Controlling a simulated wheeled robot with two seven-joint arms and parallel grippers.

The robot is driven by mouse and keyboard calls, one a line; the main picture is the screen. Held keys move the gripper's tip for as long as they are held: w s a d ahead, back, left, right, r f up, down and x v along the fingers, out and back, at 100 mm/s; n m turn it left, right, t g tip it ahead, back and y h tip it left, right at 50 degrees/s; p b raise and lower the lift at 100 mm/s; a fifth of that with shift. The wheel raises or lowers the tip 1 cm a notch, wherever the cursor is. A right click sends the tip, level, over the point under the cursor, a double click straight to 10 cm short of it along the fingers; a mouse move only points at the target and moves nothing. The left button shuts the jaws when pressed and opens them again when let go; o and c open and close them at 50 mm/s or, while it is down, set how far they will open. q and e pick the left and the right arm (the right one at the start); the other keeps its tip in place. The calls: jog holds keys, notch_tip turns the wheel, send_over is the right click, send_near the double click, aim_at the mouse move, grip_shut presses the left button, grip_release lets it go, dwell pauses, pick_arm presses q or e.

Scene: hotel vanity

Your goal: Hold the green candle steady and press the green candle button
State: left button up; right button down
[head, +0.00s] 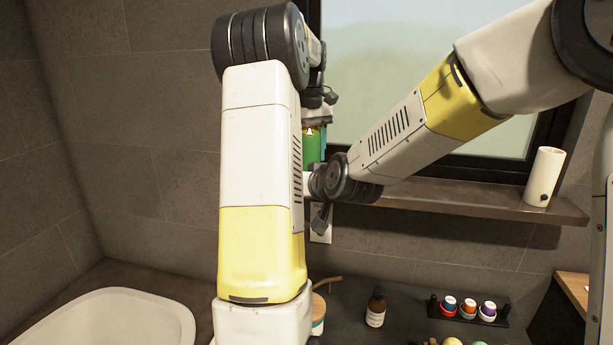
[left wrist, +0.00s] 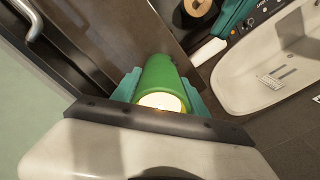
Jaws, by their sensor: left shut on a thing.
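The green candle (head: 313,145) is held up off the surfaces in front of the window, partly hidden behind my left arm. A small yellow flame-like mark shows near its top. In the left wrist view the green candle (left wrist: 163,76) sits between the teal fingers of my left gripper (left wrist: 160,90), which is shut on it. Its pale, bright round end faces that camera. The button cannot be made out. My right wrist is close to the candle's lower end; the right gripper (head: 309,184) is mostly hidden behind my left arm, and whether it touches the candle cannot be told.
A white candle (head: 544,177) with a dark button stands on the window sill (head: 470,203). A brown bottle (head: 376,308) and a dark rack (head: 503,314) of small coloured bottles stand on the counter. A white basin (head: 110,318) is at the lower left. My arms nearly meet at the centre.

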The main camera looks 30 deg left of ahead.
aim_at(310, 131)
pick_arm(q)
jog(key=o, duration=1.7)
notch_tip(310, 131, up, 11)
jog(key=shift+w+f, duration=0.1)
jog(key=shift+r, duration=0.65)
